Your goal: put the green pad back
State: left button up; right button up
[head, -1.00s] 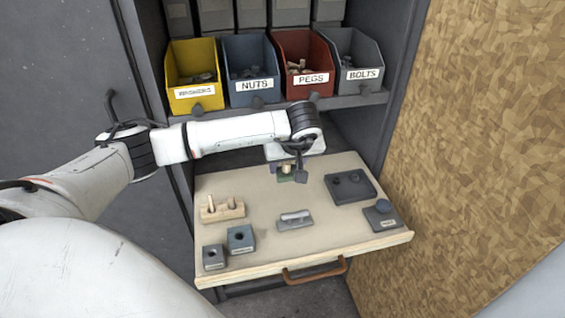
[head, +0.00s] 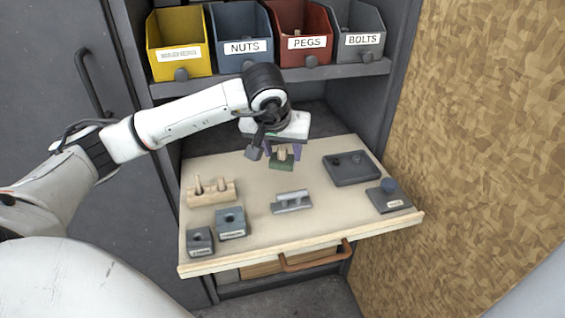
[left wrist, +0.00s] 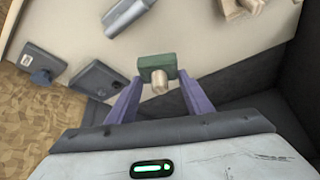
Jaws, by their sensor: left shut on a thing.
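The green pad (head: 281,165), a small green block with a wooden knob, is between the purple fingers of my left gripper (head: 282,153). The gripper is shut on it and points down over the rear middle of the pull-out wooden tray (head: 255,248). In the left wrist view the green pad (left wrist: 150,64) sits at the fingertips, its knob toward the camera. I cannot tell whether the pad's underside touches the tray. My right gripper is not in view.
On the tray are a wooden block with pegs (head: 212,194), two holed grey-blue blocks (head: 232,223) (head: 200,241), a grey handled piece (head: 292,202), a dark two-knob plate (head: 350,170) and a blue-knobbed plate (head: 389,198). Labelled bins (head: 303,40) stand on the shelf above.

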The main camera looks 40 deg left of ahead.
pick_arm(q)
jog(key=shift+s+m, duration=0.15)
jog(key=shift+m, duration=0.15)
jog(key=shift+w+a+f+b, duration=0.5)
jog(key=shift+a+b, duration=0.1)
jog(key=shift+b, duration=0.05)
jog(key=shift+w+a+f+b, duration=0.5)
jog(key=shift+a, duration=0.2)
jog(key=shift+w+a+f+b, duration=0.45)
jog(key=shift+w+a, duration=0.05)
jog(key=shift+a, duration=0.15)
jog(key=shift+w+a+f+b, duration=0.5)
jog(key=shift+a, duration=0.2)
jog(key=shift+w+a+f+b, duration=0.2)
jog(key=shift+w+a+f, duration=0.1)
jog(key=shift+f, duration=0.15)
jog(key=shift+w+a+f+b, duration=0.15)
jog(key=shift+a+f, duration=0.1)
jog(key=shift+f, duration=0.15)
jog(key=shift+w+a+f, duration=0.25)
jog(key=shift+a+f, duration=0.05)
jog(key=shift+f, duration=0.15)
jog(key=o, duration=1)
